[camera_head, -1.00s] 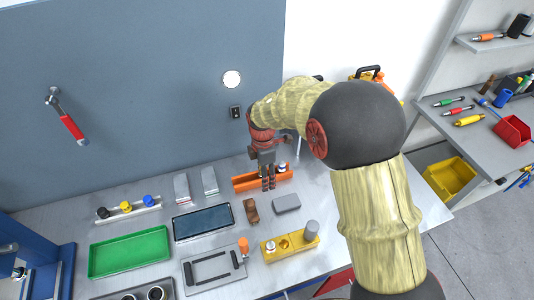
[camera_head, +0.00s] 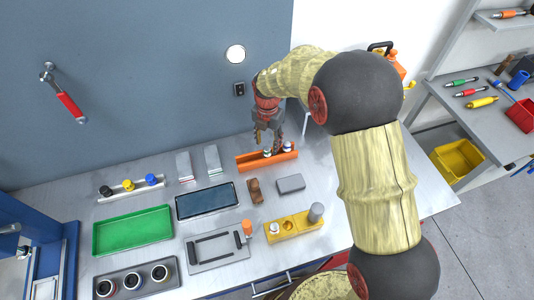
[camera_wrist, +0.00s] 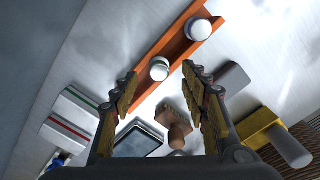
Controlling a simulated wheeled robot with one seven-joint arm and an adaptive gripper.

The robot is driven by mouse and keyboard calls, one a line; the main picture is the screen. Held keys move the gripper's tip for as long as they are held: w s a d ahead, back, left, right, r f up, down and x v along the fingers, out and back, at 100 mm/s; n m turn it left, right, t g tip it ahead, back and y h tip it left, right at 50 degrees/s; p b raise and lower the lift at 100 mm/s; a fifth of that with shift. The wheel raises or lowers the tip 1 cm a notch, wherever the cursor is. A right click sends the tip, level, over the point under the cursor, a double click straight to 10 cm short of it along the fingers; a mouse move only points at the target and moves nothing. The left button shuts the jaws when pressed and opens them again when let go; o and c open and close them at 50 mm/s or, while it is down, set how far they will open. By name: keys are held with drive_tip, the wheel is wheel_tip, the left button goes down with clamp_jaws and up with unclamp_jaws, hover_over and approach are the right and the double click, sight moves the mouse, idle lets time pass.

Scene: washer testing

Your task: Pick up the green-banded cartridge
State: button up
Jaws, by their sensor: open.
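The green-banded cartridge (camera_wrist: 159,69) stands in an orange rack (camera_wrist: 172,48), its round white top and green band showing in the wrist view. In the head view the cartridge (camera_head: 267,152) is partly hidden by my gripper. My gripper (camera_head: 269,141) is open above the left part of the rack (camera_head: 247,163). In the wrist view its fingers (camera_wrist: 160,76) are spread, with the cartridge showing between and just beyond their tips. Contact cannot be seen. A second white-topped cartridge (camera_wrist: 198,28) stands farther along the same rack.
A brown stamp-like object (camera_head: 255,190) and a grey block (camera_head: 291,184) lie in front of the rack. A dark tablet (camera_head: 207,201) and two pale boxes (camera_head: 213,160) are to the left. The blue-grey wall (camera_head: 150,80) rises close behind.

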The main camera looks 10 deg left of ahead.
sight(267, 148)
wheel_tip(267, 148, down, 4)
drive_tip(key=shift+w+f+b, duration=0.15)
drive_tip(key=shift+f+b, duration=0.1)
drive_tip(key=shift+b, duration=0.1)
drive_tip(key=shift+c, duration=0.9)
clamp_jaws()
